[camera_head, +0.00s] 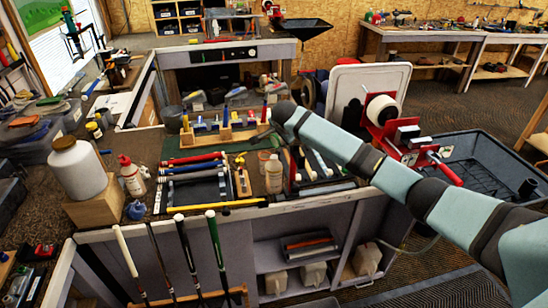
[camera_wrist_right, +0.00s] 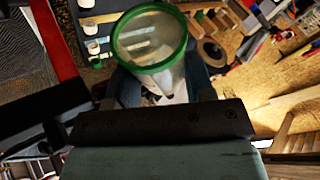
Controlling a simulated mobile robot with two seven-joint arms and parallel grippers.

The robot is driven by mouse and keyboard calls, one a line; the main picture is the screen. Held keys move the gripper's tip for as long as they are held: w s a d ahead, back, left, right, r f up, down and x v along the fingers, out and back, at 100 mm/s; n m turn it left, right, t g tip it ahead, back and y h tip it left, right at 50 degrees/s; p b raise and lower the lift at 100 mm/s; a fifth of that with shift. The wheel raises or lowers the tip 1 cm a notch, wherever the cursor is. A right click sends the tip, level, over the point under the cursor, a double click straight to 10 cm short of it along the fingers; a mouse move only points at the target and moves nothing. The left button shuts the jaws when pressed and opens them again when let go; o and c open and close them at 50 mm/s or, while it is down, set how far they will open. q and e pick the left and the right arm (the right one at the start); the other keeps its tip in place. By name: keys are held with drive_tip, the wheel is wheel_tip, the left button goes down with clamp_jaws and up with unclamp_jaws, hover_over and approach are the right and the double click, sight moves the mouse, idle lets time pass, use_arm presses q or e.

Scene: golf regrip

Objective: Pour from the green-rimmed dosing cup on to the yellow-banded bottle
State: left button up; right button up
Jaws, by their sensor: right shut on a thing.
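The green-rimmed dosing cup (camera_wrist_right: 150,45) is a clear cup with a thick green rim, large in the right wrist view. My right gripper (camera_wrist_right: 158,90) is shut on it, with its mouth facing the wrist camera. I cannot tell how much is inside. In the head view my right arm reaches in from the right over the bench, and I cannot make out the cup there. A small dark bottle with a yellow part (camera_head: 95,130) stands at the left of the bench. I cannot tell for sure that it is the yellow-banded bottle. My left gripper is not in view.
A cream bottle (camera_head: 273,174), a red-capped white bottle (camera_head: 132,177) and a large white jug (camera_head: 78,168) stand on the bench. A wooden rack (camera_head: 222,134) is behind. Several golf clubs (camera_head: 183,252) lean at the front edge. The bench is crowded.

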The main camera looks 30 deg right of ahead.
idle(0.6)
drive_tip(key=g+y, duration=0.1)
drive_tip(key=y, duration=0.1)
drive_tip(key=shift+f+m+y, duration=0.15)
drive_tip(key=shift+m+y, duration=0.15)
drive_tip(key=shift+m, duration=0.1)
drive_tip(key=y, duration=0.2)
drive_tip(key=m+g+y, duration=0.1)
drive_tip(key=y, duration=0.1)
drive_tip(key=shift+w+d+f+y, duration=0.1)
drive_tip(key=shift+d+y, duration=0.05)
drive_tip(key=shift+y, duration=0.15)
drive_tip(key=shift+a+r+m+g+y, duration=0.2)
drive_tip(key=shift+r+m+g+y, duration=0.2)
drive_tip(key=shift+r+y, duration=0.9)
